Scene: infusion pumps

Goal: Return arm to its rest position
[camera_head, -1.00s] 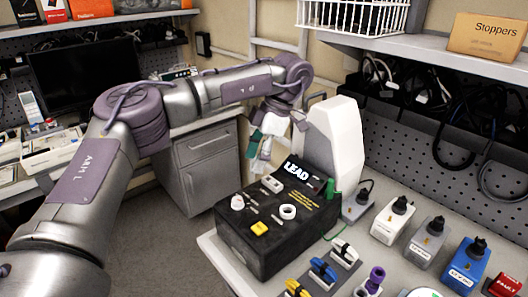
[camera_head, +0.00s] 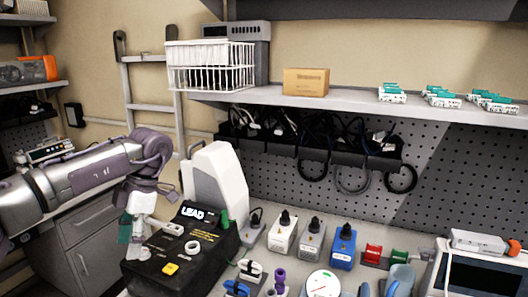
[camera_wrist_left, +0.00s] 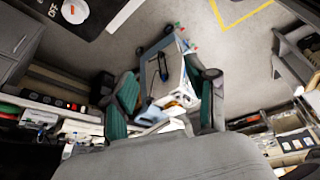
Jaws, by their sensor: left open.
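My left arm (camera_head: 85,178) is silver and purple and comes in from the left in the head view. Its gripper (camera_head: 130,232) points down at the left edge of the black LEAD box (camera_head: 205,238); whether it touches the box cannot be told. The left wrist view shows the gripper (camera_wrist_left: 166,85) with its two green-padded fingers apart and nothing held between them. Part of the black box top (camera_wrist_left: 68,12) shows at that view's upper left. My right gripper is in neither view.
A white upright unit (camera_head: 215,178) stands behind the box. Blue (camera_head: 343,248) and white plug units (camera_head: 283,235) and a round gauge (camera_head: 321,284) fill the bench. A shelf (camera_head: 350,101) runs above. In the wrist view, a wheeled cart (camera_wrist_left: 165,70) stands on open floor.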

